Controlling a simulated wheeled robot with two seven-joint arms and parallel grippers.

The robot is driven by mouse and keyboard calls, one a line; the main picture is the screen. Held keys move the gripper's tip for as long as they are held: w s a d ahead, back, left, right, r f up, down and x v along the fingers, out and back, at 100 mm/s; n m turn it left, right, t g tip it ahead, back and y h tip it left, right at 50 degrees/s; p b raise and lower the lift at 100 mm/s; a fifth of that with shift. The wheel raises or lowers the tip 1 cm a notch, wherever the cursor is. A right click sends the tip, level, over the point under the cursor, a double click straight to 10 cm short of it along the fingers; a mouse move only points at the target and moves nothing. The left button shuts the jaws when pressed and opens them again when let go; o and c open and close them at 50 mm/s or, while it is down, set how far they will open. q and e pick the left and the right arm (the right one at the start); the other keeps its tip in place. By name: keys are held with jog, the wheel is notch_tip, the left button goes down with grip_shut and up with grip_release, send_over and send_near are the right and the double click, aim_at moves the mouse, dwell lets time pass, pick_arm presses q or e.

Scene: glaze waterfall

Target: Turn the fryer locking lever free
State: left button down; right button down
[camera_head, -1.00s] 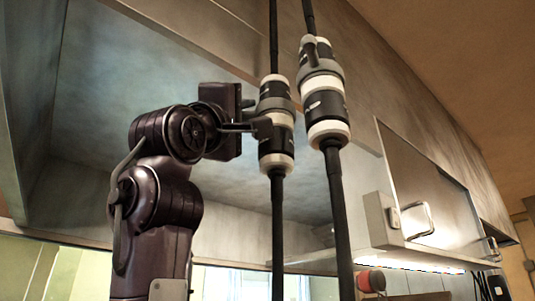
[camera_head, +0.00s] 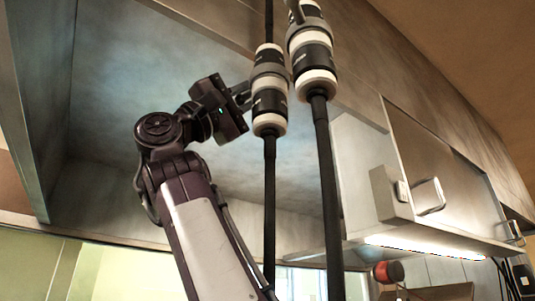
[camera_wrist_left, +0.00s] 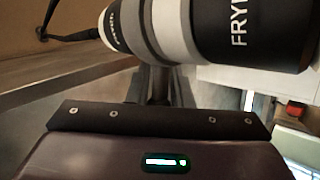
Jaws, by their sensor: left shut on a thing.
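The fryer coupling (camera_head: 270,92), black, white and grey, hangs upright on the left of two dark hoses. In the left wrist view, the coupling (camera_wrist_left: 225,32) lies across the top and shows the letters "FRY". My left gripper (camera_head: 243,94) reaches it from the left, tilted. Its fingers are close together at the coupling's left side. In the left wrist view, the fingers (camera_wrist_left: 160,88) meet just below the coupling's grey band. They are shut on the locking lever, which is mostly hidden by them and the coupling. My right gripper is not in view.
A second, similar coupling (camera_head: 312,58) on another hose (camera_head: 328,190) hangs close on the right. A metal hood (camera_head: 130,90) stands behind. A wall cabinet (camera_head: 430,170) with handles is at the right. A red-ended object (camera_head: 388,272) is low at the right.

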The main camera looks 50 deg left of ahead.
aim_at(240, 101)
pick_arm(q)
jog(key=shift+w, duration=0.1)
dwell(0.4)
jog(key=c, duration=1.4)
grip_release()
jog(key=shift+o, duration=0.2)
jog(key=shift+f, duration=0.1)
jog(key=shift+s+a+f+b, duration=0.1)
jog(key=shift+s+f+b, duration=0.15)
jog(key=shift+b, duration=0.1)
jog(key=b+v, duration=0.4)
jog(key=v, duration=0.2)
jog(key=shift+s+a+f, duration=0.1)
jog(key=shift+a+f, duration=0.1)
jog(key=shift+s+a+f+b, duration=0.1)
jog(key=shift+s+f+b, duration=0.05)
jog(key=shift+s+b, duration=0.2)
jog(key=shift+w, duration=0.1)
